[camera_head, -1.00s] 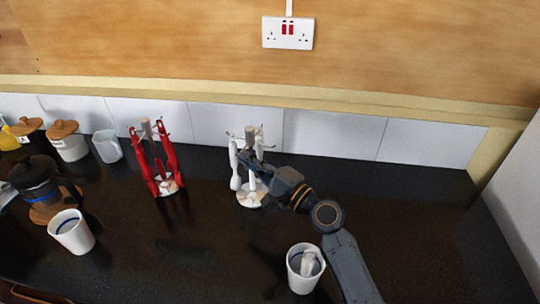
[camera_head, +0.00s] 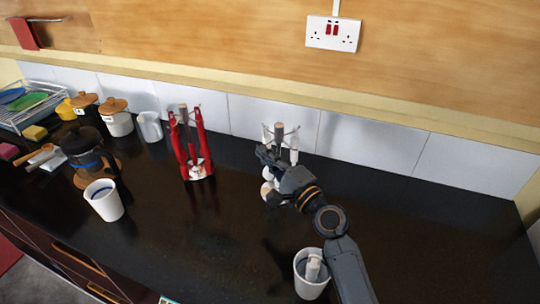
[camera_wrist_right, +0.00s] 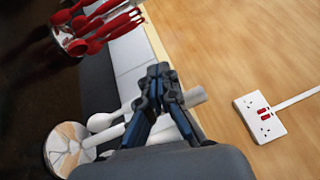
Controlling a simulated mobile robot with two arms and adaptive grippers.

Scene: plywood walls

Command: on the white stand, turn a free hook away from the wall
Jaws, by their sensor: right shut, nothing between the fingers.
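The white stand (camera_head: 270,190) is on the dark counter near the tiled wall, with white utensils hanging from its hooks around a grey-topped post (camera_head: 279,131). My right gripper (camera_head: 264,152) is shut and empty at the stand's upper front, partly covering it. In the right wrist view, the shut fingers (camera_wrist_right: 158,75) lie over the stand's top, with the grey post end (camera_wrist_right: 195,97) beside them. The stand's round base (camera_wrist_right: 62,150) and white utensils (camera_wrist_right: 103,122) show below. The hooks near the fingers are mostly hidden; I cannot tell whether they touch. My left gripper is not in view.
A second stand with red utensils (camera_head: 201,135) is to the left. A white cup (camera_head: 310,283) with something pale inside stands near my right arm. Another white cup (camera_head: 103,200) and a coffee press (camera_head: 84,150) are at left. The counter between is clear.

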